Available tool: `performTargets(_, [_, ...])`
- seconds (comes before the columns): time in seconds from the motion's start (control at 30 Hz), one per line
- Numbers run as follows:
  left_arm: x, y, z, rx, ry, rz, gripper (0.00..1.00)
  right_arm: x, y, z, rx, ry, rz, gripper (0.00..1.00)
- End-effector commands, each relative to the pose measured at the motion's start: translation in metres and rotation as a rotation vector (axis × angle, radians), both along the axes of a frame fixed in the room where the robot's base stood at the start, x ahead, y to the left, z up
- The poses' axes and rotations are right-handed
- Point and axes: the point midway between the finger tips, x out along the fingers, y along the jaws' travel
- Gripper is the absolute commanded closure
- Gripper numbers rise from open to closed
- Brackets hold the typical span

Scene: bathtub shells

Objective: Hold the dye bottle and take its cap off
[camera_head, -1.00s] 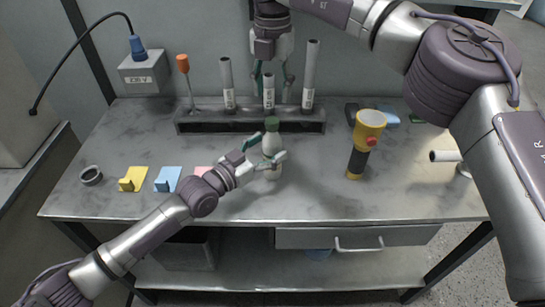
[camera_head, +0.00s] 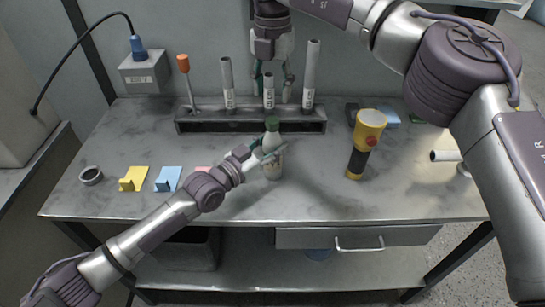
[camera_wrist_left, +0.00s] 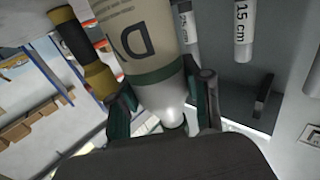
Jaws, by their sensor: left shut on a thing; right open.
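My left gripper (camera_head: 270,155) is shut around the bottle's body from the left. In the left wrist view the bottle (camera_wrist_left: 140,35), with the letters "DY" on its label, fills the space between the two dark green fingers (camera_wrist_left: 165,108). My right gripper (camera_head: 273,88) is open and empty, pointing down above and behind the cap. Its fingers are apart from the cap and overlap the middle tube in view.
The rack (camera_head: 200,124) holds several labelled tubes and an orange-handled tool (camera_head: 183,64). A yellow flashlight (camera_head: 369,128) stands to the right. A dark ring (camera_head: 91,175), a yellow block (camera_head: 133,180) and a blue block (camera_head: 168,180) lie left.

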Motion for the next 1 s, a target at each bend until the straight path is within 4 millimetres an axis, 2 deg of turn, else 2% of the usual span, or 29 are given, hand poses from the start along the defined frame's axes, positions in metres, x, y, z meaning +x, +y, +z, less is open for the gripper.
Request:
performTargets(0.17, [-0.0001, 0.0001, -0.0009, 0.001, 0.002, 0.000, 1.00, -0.0001, 0.0001, -0.0001, 0.000, 0.000, -0.015, 0.48])
performTargets(0.27, [-0.0001, 0.0001, -0.0010, 0.001, 0.002, 0.000, 1.00, 0.0000, 0.0004, -0.0002, 0.001, 0.000, -0.088, 0.48])
performTargets(0.37, [-0.0003, 0.0001, -0.0011, 0.001, 0.002, 0.000, 1.00, -0.0001, 0.0010, -0.0002, 0.001, 0.001, -0.237, 0.48])
performTargets(0.7, [-0.0003, 0.0001, -0.0014, 0.001, 0.003, 0.000, 1.00, 0.0002, 0.0008, -0.0003, -0.002, 0.002, -0.912, 0.48])
performTargets(0.83, [-0.0003, 0.0001, -0.0015, 0.001, 0.003, 0.000, 1.00, 0.0006, 0.0005, -0.0003, -0.002, 0.002, -1.078, 0.48])
performTargets(1.0, [-0.0003, 0.0001, -0.0017, 0.002, 0.004, 0.000, 1.00, 0.0008, -0.0001, -0.0041, -0.003, 0.001, -1.173, 0.48])
